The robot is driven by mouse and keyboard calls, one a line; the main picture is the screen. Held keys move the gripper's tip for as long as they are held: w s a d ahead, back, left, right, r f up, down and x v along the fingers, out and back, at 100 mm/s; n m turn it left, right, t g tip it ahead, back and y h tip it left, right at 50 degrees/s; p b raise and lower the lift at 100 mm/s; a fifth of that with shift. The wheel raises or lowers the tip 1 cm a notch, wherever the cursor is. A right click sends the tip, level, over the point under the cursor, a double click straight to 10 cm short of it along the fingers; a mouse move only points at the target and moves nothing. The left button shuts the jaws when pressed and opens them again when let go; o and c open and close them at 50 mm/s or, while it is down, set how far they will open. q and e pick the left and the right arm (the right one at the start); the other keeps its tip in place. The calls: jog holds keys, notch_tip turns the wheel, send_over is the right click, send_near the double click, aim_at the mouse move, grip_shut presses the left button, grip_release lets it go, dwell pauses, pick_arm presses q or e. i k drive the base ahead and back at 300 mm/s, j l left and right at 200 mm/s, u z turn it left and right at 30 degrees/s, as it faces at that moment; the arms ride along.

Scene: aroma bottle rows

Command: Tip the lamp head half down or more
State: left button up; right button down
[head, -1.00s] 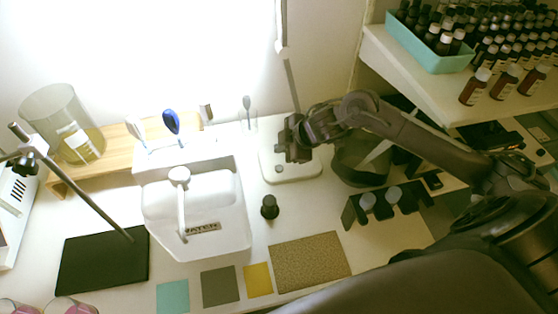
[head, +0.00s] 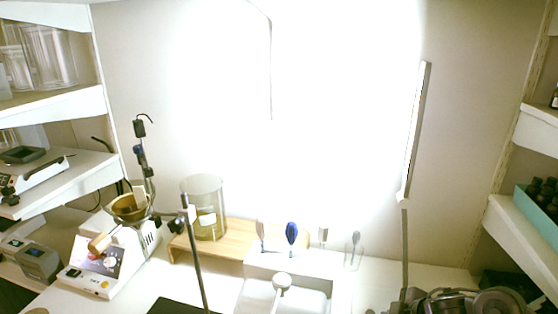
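The lamp's long white head (head: 414,130) stands almost upright, leaning slightly right, above its thin grey post (head: 404,245). The lamp's base is below the picture. My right gripper (head: 396,304) shows only in part at the bottom edge, close to the lower end of the post. Its fingers are cut off, so I cannot tell whether they are open or whether they touch the post. My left gripper is not in view.
A wooden riser (head: 240,238) bears a glass beaker (head: 205,210). A rotary device (head: 105,262) and a metal rod (head: 195,255) are at left. Shelves flank both sides. The wall around the lamp head is clear.

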aim_at(416, 109)
jog(key=k, duration=1.25)
